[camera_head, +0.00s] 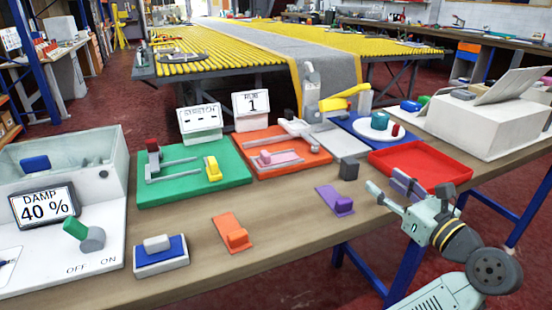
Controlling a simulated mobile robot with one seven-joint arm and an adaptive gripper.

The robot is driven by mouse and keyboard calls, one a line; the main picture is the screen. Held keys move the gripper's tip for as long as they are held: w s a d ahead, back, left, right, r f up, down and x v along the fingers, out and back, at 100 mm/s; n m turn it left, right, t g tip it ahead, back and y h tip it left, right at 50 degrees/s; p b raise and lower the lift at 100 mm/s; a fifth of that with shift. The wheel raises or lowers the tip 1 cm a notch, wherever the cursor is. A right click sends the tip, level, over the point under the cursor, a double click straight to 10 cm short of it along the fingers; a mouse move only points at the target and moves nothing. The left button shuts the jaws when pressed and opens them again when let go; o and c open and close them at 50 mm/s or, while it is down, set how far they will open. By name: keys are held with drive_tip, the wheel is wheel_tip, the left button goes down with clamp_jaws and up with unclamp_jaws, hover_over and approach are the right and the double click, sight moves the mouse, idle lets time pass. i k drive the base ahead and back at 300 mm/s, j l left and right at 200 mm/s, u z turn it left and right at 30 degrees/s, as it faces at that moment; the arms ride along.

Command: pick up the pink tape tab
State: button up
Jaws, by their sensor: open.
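The pink tape tab (280,158) lies on the orange-red board (262,140) in the middle of the bench, between grey rail-like parts. It is a flat pink strip with a raised grip at its left end. My gripper (390,190) is at the right, near the bench's front edge, open with nothing visible between its fingers. It is well to the right of the pink tab and nearer the camera, apart from it.
A purple tab (335,201) and an orange tab (232,235) lie along the front. A green board (193,185) stands left, a red tray (420,163) right. A dark block (348,169) and a grey machine with a yellow lever (343,97) are near the pink tab.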

sight(267, 160)
drive_tip(key=j+z, duration=0.35)
drive_tip(key=k+j+z, duration=0.2)
drive_tip(key=z, duration=0.15)
drive_tip(key=k+j+z, duration=0.15)
drive_tip(key=j+z, duration=0.2)
